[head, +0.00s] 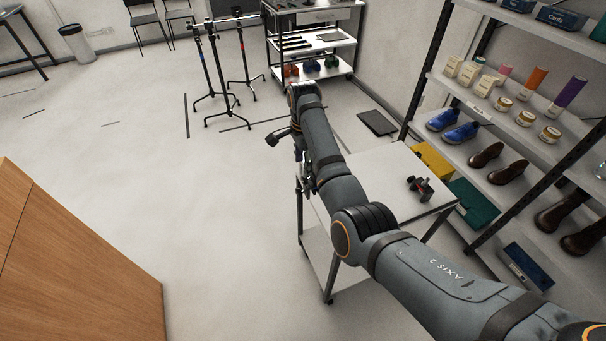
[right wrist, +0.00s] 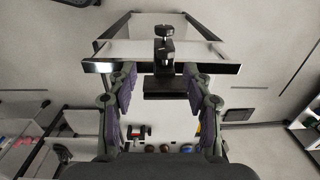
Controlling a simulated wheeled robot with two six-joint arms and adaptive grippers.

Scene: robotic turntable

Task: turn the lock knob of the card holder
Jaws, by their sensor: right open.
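A black clamp-like card holder (right wrist: 164,56) stands at the dark edge of a white surface in the right wrist view. Its dark round knob (right wrist: 163,31) sits on top. My right gripper (right wrist: 160,72) is open, with purple-padded fingers on either side of the holder's image; no contact shows. In the head view the right gripper (head: 306,183) is at the left edge of the white-topped cart (head: 385,165), partly hidden by my arm. I cannot make out the holder there beside it. My left gripper is out of view.
A black device with red parts (head: 421,188) stands on the cart's right side. A shelf rack with shoes (head: 485,155) and jars is to the right. Tripod stands (head: 222,75) are behind. A wooden cabinet (head: 75,265) is front left; the floor between is free.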

